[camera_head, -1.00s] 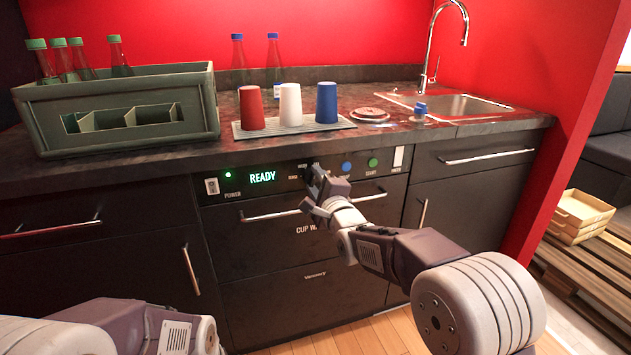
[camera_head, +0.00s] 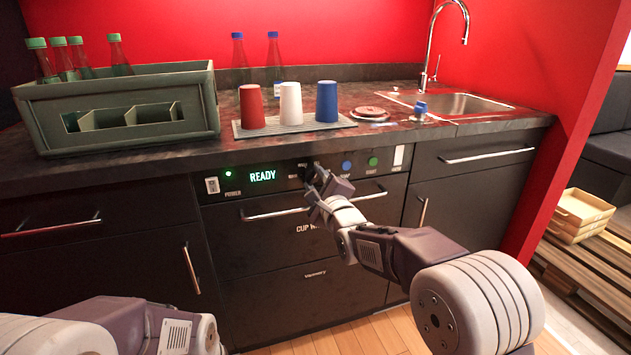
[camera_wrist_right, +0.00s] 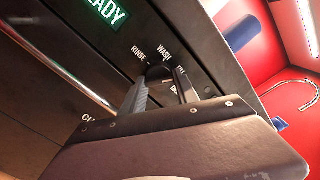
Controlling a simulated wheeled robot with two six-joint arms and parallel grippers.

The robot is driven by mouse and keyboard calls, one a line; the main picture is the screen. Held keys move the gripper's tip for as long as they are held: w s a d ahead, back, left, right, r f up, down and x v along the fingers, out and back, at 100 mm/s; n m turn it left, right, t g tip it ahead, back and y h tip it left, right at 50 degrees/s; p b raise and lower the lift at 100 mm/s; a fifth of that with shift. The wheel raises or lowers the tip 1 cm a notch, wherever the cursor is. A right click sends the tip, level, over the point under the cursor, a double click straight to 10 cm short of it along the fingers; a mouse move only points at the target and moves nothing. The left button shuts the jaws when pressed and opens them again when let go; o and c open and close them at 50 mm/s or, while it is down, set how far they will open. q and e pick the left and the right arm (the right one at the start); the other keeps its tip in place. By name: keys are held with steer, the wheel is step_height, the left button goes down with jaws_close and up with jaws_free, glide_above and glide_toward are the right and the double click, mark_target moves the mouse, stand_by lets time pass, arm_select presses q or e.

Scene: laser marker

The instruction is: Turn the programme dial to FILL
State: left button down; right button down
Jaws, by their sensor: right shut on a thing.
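The dark programme dial (camera_wrist_right: 158,72) is on the machine's front panel, between the tips of my right gripper (camera_wrist_right: 163,80). The printed labels RINSE (camera_wrist_right: 138,53) and WASH (camera_wrist_right: 164,52) stand around it. The FILL label at its right is partly covered by a finger. My right gripper (camera_head: 318,180) is shut on the dial, which is mostly hidden in the head view. The dial's pointer cannot be made out. My left arm shows at the lower left of the head view, but its gripper is out of frame.
The panel also has a lit READY display (camera_head: 263,176), a blue button (camera_head: 347,166) and a green button (camera_head: 373,161). A drawer handle (camera_head: 275,215) runs just below. Cups, a green crate (camera_head: 200,105) and bottles stand on the counter above.

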steer(key=c, duration=0.9)
jaws_free()
steer(key=p+v, duration=0.2)
steer(key=v, duration=0.7)
